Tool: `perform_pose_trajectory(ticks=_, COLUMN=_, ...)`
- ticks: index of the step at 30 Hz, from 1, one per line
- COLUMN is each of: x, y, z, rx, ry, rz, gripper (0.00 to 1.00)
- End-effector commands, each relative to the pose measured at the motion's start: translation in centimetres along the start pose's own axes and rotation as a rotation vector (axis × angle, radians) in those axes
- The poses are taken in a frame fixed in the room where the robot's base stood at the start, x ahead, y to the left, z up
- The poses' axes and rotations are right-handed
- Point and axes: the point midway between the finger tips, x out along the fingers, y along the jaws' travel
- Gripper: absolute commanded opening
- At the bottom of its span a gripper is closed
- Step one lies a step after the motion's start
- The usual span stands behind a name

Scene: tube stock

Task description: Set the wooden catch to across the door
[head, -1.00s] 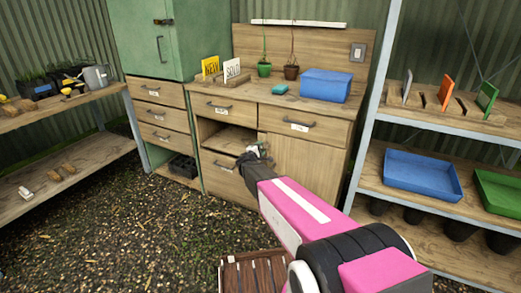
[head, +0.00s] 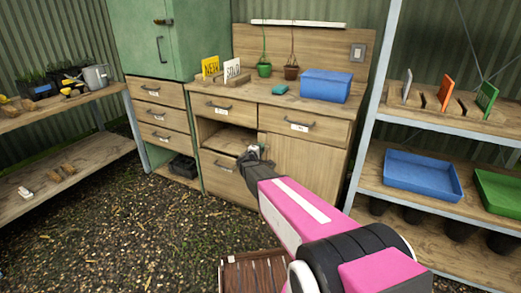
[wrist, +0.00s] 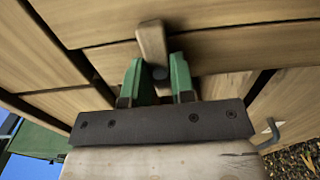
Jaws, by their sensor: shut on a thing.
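The wooden catch (wrist: 151,42) is a short wooden bar in the wrist view, standing out between my fingertips and lying over a dark seam between wooden panels. My gripper (wrist: 157,75) has green fingers shut on the catch, one on each side. In the head view my gripper (head: 256,153) is at the front of the wooden cabinet, beside the upper left edge of the plain door (head: 305,168). The catch cannot be made out clearly there, and my arm covers the lower part of the door.
An open compartment (head: 230,138) lies left of the door, under the cabinet's drawers. A blue box (head: 326,85) stands on the cabinet top. A shelf rack with a blue tray (head: 422,174) is at right. A slatted crate (head: 254,272) lies on the ground below my arm.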

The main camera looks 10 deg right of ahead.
Motion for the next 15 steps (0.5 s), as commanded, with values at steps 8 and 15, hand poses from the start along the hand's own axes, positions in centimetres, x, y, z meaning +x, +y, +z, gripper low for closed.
perform_pose_trajectory(ticks=8, x=-0.04, y=-0.05, z=0.02, rx=0.044, ry=-0.001, rz=-0.001, gripper=0.0)
perform_pose_trajectory(ticks=15, x=-0.04, y=-0.04, z=0.02, rx=0.043, ry=-0.001, rz=-0.001, gripper=0.49)
